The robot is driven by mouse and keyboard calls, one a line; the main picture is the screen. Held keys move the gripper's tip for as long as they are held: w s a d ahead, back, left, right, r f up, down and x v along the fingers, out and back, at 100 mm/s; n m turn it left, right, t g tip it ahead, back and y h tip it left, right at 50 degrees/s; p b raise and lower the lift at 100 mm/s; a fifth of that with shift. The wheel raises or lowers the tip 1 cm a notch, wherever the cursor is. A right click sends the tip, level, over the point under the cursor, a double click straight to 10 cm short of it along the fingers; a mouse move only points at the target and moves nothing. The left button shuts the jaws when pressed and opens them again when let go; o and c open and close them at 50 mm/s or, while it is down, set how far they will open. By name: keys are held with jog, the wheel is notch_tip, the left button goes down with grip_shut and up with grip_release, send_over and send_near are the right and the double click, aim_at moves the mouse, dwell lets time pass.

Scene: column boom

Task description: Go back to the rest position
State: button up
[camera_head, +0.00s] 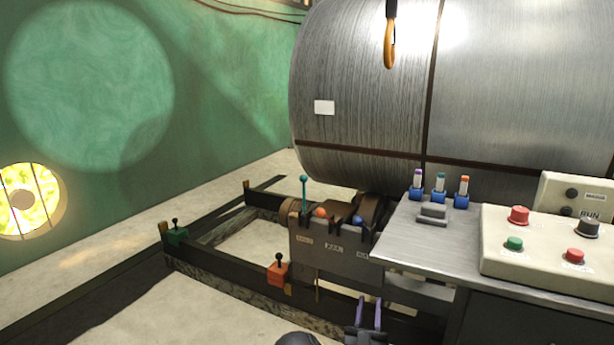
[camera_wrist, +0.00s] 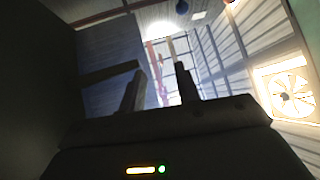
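My gripper (camera_wrist: 160,88) shows in the wrist view as two dark fingers standing apart, with nothing between them. Beyond them are walls, bright windows and the roof, not a work surface. In the head view, two upright bluish-purple prongs on a dark block at the bottom edge look like my gripper (camera_head: 369,314), pointing up. It is in front of the grey lever housing (camera_head: 330,262) and left of the metal table (camera_head: 425,240). I see no contact with either, though the lower part is cut off by the frame.
A large metal drum (camera_head: 360,110) fills the upper right, with an orange-ended hook (camera_head: 389,50) hanging before it. The table holds a control box (camera_head: 545,250) with buttons and several small switches. A low dark frame (camera_head: 215,270) with levers lies left. Open floor (camera_head: 150,310) shows lower left.

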jog(key=w+d+m+g+h, duration=0.25)
jog(key=d+m+g, duration=0.5)
jog(key=g, duration=0.45)
jog(key=s+a+r+n+g+y+p, duration=0.1)
jog(key=s+a+r+n+g+y, duration=0.2)
jog(key=s, duration=0.8)
jog(key=s+a+r+n+g+y, duration=0.1)
jog(key=s+a+n+g+y, duration=0.3)
jog(key=s, duration=0.6)
jog(key=s+a+r+n+g+y+p, duration=0.15)
jog(key=s+g, duration=0.35)
jog(key=s, duration=0.6)
jog(key=w+p+v, duration=0.2)
jog(key=p+v, duration=1)
jog(key=w+d+r+p+v, duration=0.1)
jog(key=w+p+v, duration=0.2)
jog(key=p+v, duration=1)
jog(key=w+d+r+p+v, duration=0.1)
jog(key=w+p+v, duration=0.2)
jog(key=p+v, duration=0.9)
jog(key=shift+w+a+r+y+p, duration=0.25)
jog(key=shift+a+y+p, duration=0.1)
jog(key=shift+a, duration=0.1)
jog(key=shift+s+a, duration=0.1)
jog(key=shift+s, duration=0.1)
jog(key=shift+w, duration=0.15)
